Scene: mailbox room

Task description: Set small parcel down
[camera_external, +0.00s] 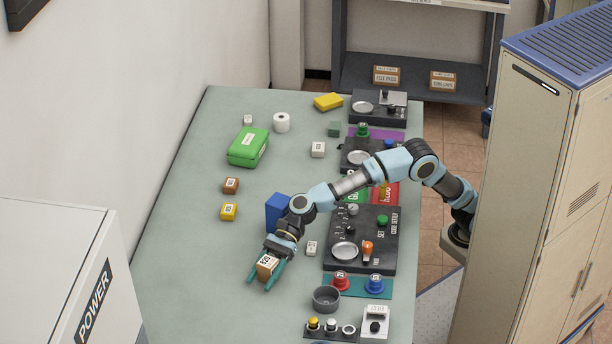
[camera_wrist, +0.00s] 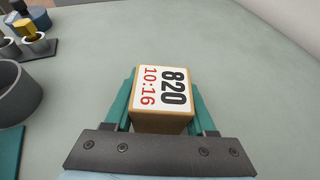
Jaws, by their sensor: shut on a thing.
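The small parcel (camera_external: 267,266) is a brown box with a white label. In the wrist view the parcel (camera_wrist: 161,95) shows "820" in black and "10:16" in red. My gripper (camera_external: 266,275) has teal fingers, one on each side of the parcel, and is shut on it. The gripper (camera_wrist: 162,105) fills the lower middle of the wrist view. The parcel is over the near part of the grey-green table (camera_external: 190,270). I cannot tell whether its underside touches the table.
A blue box (camera_external: 277,210) stands just behind my gripper. A dark round bowl (camera_external: 326,299) and a black control panel (camera_external: 362,240) are to the right. A small white block (camera_external: 311,248) lies between. The table left of the gripper is clear.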

